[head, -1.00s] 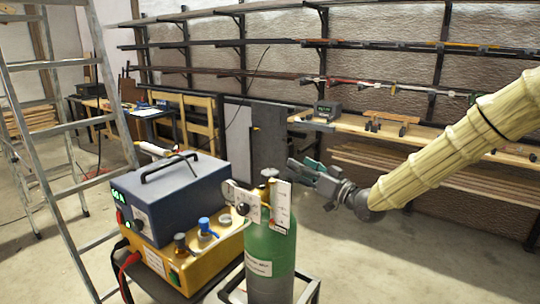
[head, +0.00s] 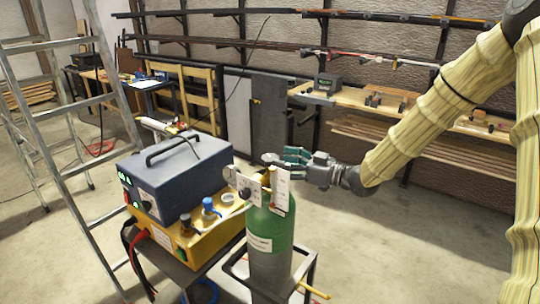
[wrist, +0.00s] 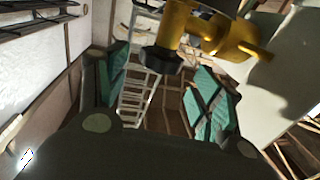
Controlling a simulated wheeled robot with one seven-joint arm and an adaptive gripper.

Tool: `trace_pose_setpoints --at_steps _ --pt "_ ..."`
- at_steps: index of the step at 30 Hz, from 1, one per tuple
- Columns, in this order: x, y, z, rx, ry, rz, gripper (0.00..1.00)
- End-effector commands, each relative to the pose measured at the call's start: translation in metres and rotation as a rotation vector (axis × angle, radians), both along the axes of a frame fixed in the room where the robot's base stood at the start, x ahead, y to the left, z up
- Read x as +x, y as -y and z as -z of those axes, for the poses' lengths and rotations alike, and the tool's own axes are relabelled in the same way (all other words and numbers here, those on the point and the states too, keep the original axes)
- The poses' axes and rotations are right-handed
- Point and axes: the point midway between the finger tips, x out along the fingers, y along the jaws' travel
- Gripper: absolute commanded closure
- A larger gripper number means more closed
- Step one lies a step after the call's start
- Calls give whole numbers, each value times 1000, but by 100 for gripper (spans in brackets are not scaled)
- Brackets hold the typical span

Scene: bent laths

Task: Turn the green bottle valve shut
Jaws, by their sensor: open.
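The green bottle (head: 270,238) stands upright in a metal frame, with white plates and brass fittings at its top. Its grey valve knob (head: 270,159) shows at the top, just left of my gripper (head: 288,157). My gripper is open and comes in roughly level from the right. In the wrist view the brass valve body (wrist: 205,30) is at the top, and the dark knob (wrist: 160,60) lies between the tips of my green-padded fingers (wrist: 163,72). Gaps show on both sides of the knob, wider on the right. I cannot tell its exact depth between the fingers.
A blue box with a handle (head: 178,172) sits on a yellow unit (head: 205,232) left of the bottle. A ladder (head: 62,150) stands at the far left. A workbench (head: 400,108) and racks are behind. The floor at right is clear.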

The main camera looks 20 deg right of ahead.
Motion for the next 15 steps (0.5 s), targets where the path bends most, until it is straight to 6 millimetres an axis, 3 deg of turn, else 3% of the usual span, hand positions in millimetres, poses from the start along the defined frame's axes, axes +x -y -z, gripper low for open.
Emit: trace_pose_setpoints --at_steps 6,15 --pt "22 -23 -1 -1 -1 -1 33" --pt "34 -36 0 1 1 1 33"
